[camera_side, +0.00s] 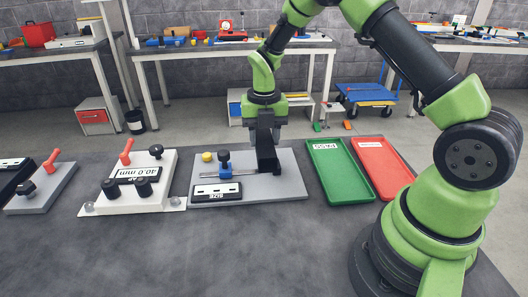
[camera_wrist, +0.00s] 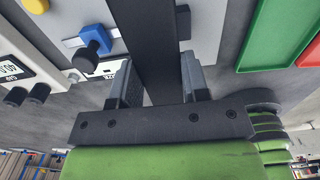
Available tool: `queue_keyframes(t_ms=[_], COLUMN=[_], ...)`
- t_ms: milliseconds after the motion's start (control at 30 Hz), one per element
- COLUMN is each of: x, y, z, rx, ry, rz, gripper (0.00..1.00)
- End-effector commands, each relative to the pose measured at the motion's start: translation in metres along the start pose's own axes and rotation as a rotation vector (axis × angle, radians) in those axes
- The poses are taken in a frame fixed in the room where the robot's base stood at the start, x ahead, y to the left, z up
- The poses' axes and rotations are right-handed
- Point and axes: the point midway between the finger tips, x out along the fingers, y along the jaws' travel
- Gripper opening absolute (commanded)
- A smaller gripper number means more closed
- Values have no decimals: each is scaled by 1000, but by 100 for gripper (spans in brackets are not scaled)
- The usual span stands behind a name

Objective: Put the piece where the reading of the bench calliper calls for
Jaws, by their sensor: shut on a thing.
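My gripper (camera_side: 266,112) points down over the grey plate (camera_side: 292,180) and is shut on a dark bar-like piece (camera_side: 268,153). In the wrist view the piece (camera_wrist: 148,45) runs between the fingers of my gripper (camera_wrist: 163,88) and out past the top edge. Whether its lower end touches the plate I cannot tell. Left of it on the plate is a calliper-like device with a blue slider (camera_side: 225,172) and a black knob. Its panel (camera_side: 216,192) is marked SIZE; no figure is legible there. A white unit (camera_side: 170,165) further left shows 40.0 mm.
A green tray (camera_side: 320,187) and a red tray (camera_side: 395,185) lie right of the plate, looking empty; their labels are hard to read. A yellow knob (camera_side: 206,157) stands on the plate. A red-handled fixture (camera_side: 40,195) is at far left. The front bench is clear.

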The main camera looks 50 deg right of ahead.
Motion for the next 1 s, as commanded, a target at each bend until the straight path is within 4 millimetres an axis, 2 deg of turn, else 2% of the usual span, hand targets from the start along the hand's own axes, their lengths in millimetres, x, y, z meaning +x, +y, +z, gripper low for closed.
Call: queue_keyframes(t_ms=[100, 200, 400, 533, 667, 800, 1000], x=[-23, -35, -42, -41, -40, -40, -39], y=[0, 0, -3, -20, -56, -107, -181], z=[1, 1, 2, 12, 28, 44, 53], rx=[0, -1, 26, 199, 557, 1049, 1756], ry=[-5, -4, -1, -1, -1, 0, -1], rz=[3, 2, 0, 0, 0, 0, 0], gripper=[2, 2, 2, 2, 2, 2, 2])
